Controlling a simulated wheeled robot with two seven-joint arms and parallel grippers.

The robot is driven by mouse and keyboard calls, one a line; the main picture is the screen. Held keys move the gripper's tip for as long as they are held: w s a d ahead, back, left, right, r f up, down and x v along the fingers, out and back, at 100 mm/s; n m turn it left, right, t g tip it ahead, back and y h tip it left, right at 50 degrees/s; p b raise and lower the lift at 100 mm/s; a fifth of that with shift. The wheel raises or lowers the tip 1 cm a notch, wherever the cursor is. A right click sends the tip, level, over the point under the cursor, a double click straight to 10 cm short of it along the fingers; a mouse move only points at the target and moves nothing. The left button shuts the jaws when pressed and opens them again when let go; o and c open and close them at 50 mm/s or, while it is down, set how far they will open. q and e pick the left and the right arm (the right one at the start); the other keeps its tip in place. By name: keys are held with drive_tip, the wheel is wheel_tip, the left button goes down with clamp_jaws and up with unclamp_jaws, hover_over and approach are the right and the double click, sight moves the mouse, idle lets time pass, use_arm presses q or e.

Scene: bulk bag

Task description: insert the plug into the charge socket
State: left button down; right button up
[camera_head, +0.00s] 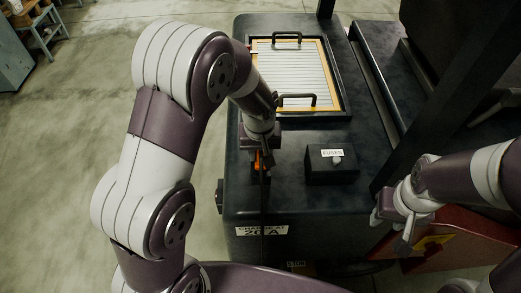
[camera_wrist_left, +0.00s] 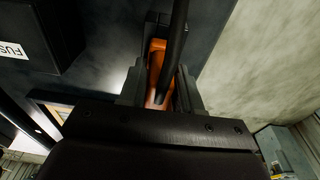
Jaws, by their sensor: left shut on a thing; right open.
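The orange plug (camera_head: 258,160) is between the fingers of my left gripper (camera_head: 260,153), low over the front left of the dark machine top. In the left wrist view the plug (camera_wrist_left: 155,66) sits between the two fingers of my left gripper (camera_wrist_left: 160,88), with its black cable (camera_wrist_left: 177,40) crossing in front of it. The plug's far end meets a dark block (camera_wrist_left: 153,22), perhaps the charge socket. I cannot tell whether the plug is inside it or only near it. My right gripper (camera_head: 402,216) is open and empty at the right.
A black fuse box (camera_head: 332,172) stands right of the plug. Behind it is a framed panel (camera_head: 293,75) with two black handles. The cable (camera_head: 263,215) hangs down the front past a white label (camera_head: 250,231). A red part (camera_head: 455,240) lies near my right gripper.

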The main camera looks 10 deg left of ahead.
use_arm(q)
drive_tip(key=shift+f+b, duration=0.3)
drive_tip(key=shift+f, duration=0.2)
drive_tip(key=c, duration=0.7)
unclamp_jaws()
